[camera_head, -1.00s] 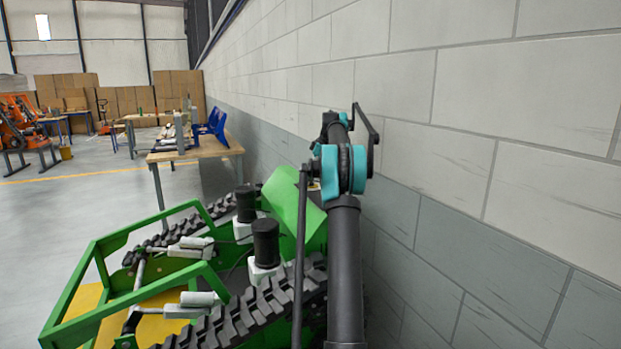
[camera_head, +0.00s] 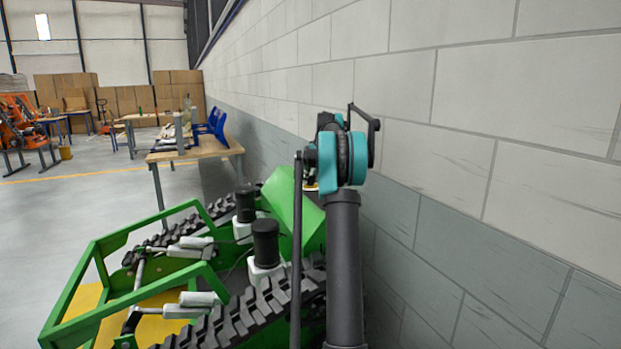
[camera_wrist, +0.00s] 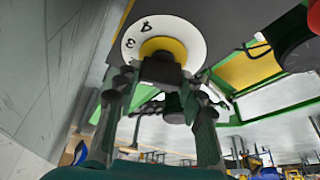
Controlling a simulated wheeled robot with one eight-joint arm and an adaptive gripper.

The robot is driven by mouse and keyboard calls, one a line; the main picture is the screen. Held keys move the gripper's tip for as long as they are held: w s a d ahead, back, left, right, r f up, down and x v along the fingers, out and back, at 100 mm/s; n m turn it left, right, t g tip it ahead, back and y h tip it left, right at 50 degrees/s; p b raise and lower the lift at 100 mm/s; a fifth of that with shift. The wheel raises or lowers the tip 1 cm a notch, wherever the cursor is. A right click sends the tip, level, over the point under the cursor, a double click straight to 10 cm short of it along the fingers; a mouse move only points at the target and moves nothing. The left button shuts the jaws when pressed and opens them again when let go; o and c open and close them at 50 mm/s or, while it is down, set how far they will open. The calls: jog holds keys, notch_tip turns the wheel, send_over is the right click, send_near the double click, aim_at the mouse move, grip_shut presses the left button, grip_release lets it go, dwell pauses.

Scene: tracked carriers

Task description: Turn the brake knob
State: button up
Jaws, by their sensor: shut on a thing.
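The brake knob (camera_wrist: 160,70) is a dark block on a yellow hub in the upper middle of the wrist view. A white dial (camera_wrist: 190,35) with black numerals, 3 and 4 among them, surrounds the hub. My gripper (camera_wrist: 158,84) is shut on the knob, with one dark finger on each side of it. In the head view my arm hides the gripper and the knob. The green tracked carrier (camera_head: 190,282) stands at the lower left and centre there.
A red rounded part (camera_wrist: 302,22) shows at the upper right of the wrist view. A block wall (camera_head: 500,150) runs close along the right of my arm. A wooden table (camera_head: 190,152) stands beyond the carrier. Open floor (camera_head: 60,215) lies to the left.

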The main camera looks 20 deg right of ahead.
jog(key=m+h, duration=0.2)
jog(key=m, duration=0.3)
jog(key=shift+m, duration=0.3)
jog(key=m+h, duration=0.2)
jog(key=m, duration=0.2)
jog(key=shift+m, duration=0.3)
jog(key=o, duration=1.2)
jog(key=shift+c, duration=0.2)
jog(key=shift+r, duration=0.1)
jog(key=v, duration=1.1)
jog(key=shift+r, duration=0.4)
jog(key=shift+s+a, duration=0.1)
